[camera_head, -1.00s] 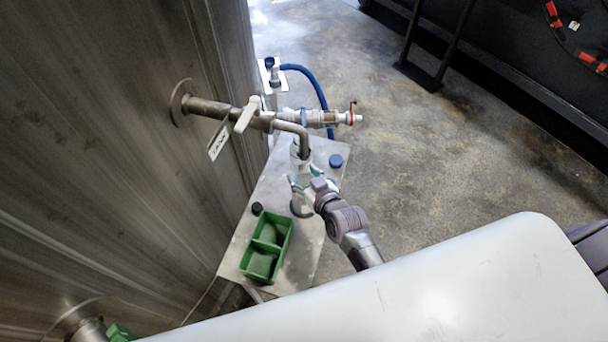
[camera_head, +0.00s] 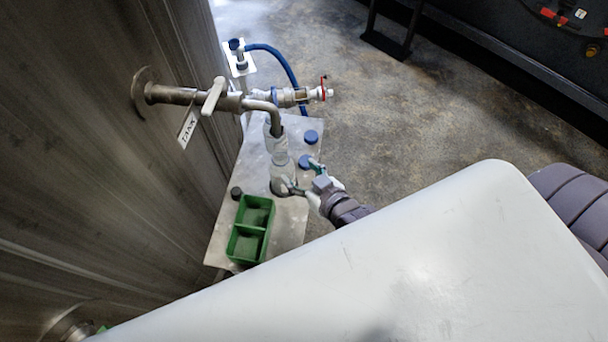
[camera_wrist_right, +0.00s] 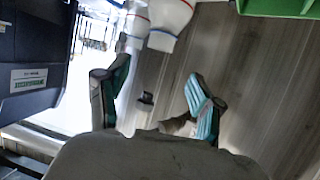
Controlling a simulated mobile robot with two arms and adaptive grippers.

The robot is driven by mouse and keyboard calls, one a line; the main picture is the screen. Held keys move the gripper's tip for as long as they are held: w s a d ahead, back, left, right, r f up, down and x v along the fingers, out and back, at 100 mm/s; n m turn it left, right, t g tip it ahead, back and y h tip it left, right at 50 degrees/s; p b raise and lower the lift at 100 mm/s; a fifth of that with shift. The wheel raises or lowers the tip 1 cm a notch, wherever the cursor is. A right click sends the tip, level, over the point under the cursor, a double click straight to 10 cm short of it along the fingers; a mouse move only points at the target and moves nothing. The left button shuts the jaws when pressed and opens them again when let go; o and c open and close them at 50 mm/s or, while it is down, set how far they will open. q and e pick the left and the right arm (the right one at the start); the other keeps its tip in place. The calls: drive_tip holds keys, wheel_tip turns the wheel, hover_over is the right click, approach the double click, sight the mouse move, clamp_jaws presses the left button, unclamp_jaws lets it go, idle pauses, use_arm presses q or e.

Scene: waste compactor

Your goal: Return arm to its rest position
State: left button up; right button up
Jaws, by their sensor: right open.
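My right gripper (camera_head: 301,174) is open in the head view, just right of a clear bottle (camera_head: 282,180). The bottle stands upright on the metal shelf (camera_head: 296,218), under the bent outlet of the sampling pipe (camera_head: 277,122). The left fingertip overlaps the bottle in the picture; I cannot tell whether it touches. Nothing is visible between the fingers. In the right wrist view the two green-padded fingers (camera_wrist_right: 158,78) are spread wide, with a gap between them. My left gripper is not in view.
A green two-part tray (camera_head: 249,232) sits on the shelf front. The pipe valve (camera_head: 214,96) projects from the steel wall (camera_head: 90,150) on the left. Open floor (camera_head: 440,100) lies right.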

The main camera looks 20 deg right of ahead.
drive_tip(key=shift+s+d+r, duration=0.1)
drive_tip(key=shift+s+r, duration=0.15)
drive_tip(key=shift+s, duration=0.3)
drive_tip(key=s+d+g+h, duration=0.2)
drive_tip(key=s+d+g, duration=0.2)
drive_tip(key=s+g, duration=0.85)
drive_tip(key=s+f+t+b, duration=0.1)
drive_tip(key=s+f, duration=0.1)
drive_tip(key=f, duration=1.2)
drive_tip(key=s+f+b, duration=0.1)
drive_tip(key=s+f, duration=0.1)
drive_tip(key=f, duration=1.2)
drive_tip(key=s+d+f+b, duration=0.1)
drive_tip(key=s+d+f, duration=0.1)
drive_tip(key=s+f, duration=1.4)
drive_tip(key=shift+d+f+g, duration=0.35)
drive_tip(key=shift+g, duration=0.1)
